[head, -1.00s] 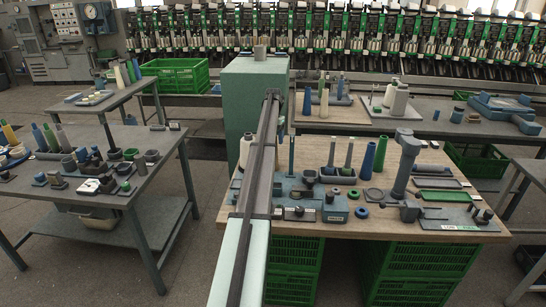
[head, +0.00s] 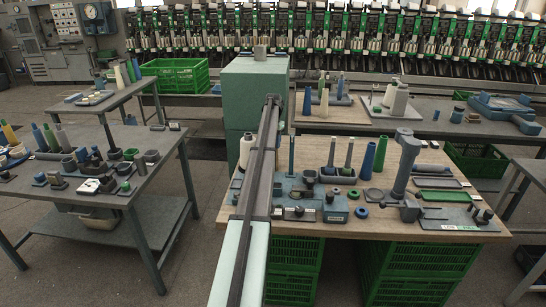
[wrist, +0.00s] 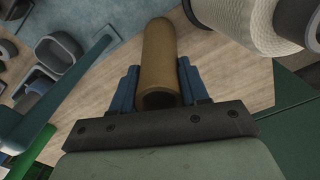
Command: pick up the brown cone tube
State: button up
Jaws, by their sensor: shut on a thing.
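The brown cone tube (wrist: 158,55) is in the middle of the wrist view, its open end toward the camera. My gripper (wrist: 159,68) has its blue fingers shut on both sides of the tube. The tube's far end points toward the top of the wrist view, over the wooden tabletop (wrist: 223,75). Whether the tube touches the table or hangs above it cannot be told. In the head view my arm hides the gripper and the tube.
A white yarn cone (wrist: 255,22) is close by at the upper right of the wrist view. Grey cups (wrist: 47,72) are at the left. In the head view, a blue cone (head: 367,160), a green cone (head: 380,154) and a blue-grey post (head: 405,165) stand on the wooden table.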

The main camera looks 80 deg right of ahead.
jog(key=shift+r, duration=0.1)
jog(key=shift+c, duration=0.4)
notch_tip(320, 180, up, 16)
dwell(1.0)
jog(key=w+a+f, duration=0.3)
jog(key=a+f, duration=0.2)
jog(key=a, duration=0.2)
jog(key=w+a+f, duration=0.3)
jog(key=a+f, duration=0.2)
jog(key=a, duration=0.2)
jog(key=shift+w, duration=0.4)
jog(key=shift+f, duration=0.3)
dwell(1.0)
jog(key=shift+f, duration=1.65)
dwell(0.9)
